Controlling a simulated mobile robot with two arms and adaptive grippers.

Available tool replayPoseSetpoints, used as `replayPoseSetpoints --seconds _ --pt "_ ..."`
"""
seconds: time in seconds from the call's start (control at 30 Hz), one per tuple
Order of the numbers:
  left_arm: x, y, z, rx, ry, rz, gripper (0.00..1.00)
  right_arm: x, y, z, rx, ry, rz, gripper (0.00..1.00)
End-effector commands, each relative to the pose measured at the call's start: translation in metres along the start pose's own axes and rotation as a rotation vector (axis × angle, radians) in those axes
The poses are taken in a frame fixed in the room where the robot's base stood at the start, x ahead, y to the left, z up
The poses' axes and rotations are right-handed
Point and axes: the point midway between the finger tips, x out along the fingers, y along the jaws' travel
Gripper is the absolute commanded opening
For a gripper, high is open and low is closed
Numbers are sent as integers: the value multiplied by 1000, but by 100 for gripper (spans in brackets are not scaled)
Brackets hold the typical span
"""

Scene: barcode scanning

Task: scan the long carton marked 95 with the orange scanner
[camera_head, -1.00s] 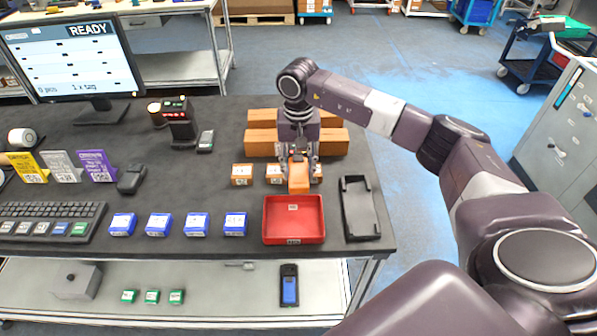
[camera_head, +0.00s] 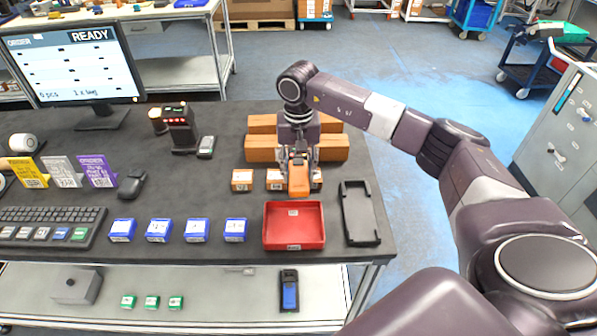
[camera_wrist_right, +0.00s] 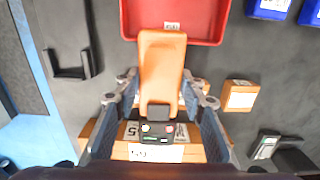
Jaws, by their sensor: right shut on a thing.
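My right gripper (camera_head: 299,160) is shut on the orange scanner (camera_head: 298,180), above the table between the long cartons and the red tray. In the right wrist view the scanner (camera_wrist_right: 161,65) lies between the fingers (camera_wrist_right: 160,105), its dark end toward the cartons. Several long brown cartons lie in two rows behind the gripper, such as the front-left one (camera_head: 262,148) and front-right one (camera_head: 334,148). In the wrist view a long carton (camera_wrist_right: 195,154) with a white label lies beyond the scanner; its print is upside down and hard to read. My left gripper is out of view.
A red tray (camera_head: 293,245) and a black holder (camera_head: 345,231) stand at the front right. Small orange boxes (camera_head: 242,180) and several blue boxes (camera_head: 196,230) sit nearby. A black device (camera_head: 180,130) stands behind, left of the cartons. The monitor (camera_head: 75,60) reads READY.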

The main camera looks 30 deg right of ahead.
Motion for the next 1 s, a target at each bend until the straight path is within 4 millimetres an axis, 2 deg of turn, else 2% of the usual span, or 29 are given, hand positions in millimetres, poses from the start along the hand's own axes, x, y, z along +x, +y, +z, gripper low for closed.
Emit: replayPoseSetpoints --seconds 0.47,1.0 --pt "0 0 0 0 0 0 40 -1 0 -1 2 -12 0 5" --pt "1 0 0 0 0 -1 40 -4 -1 -1 0 -212 -1 5"
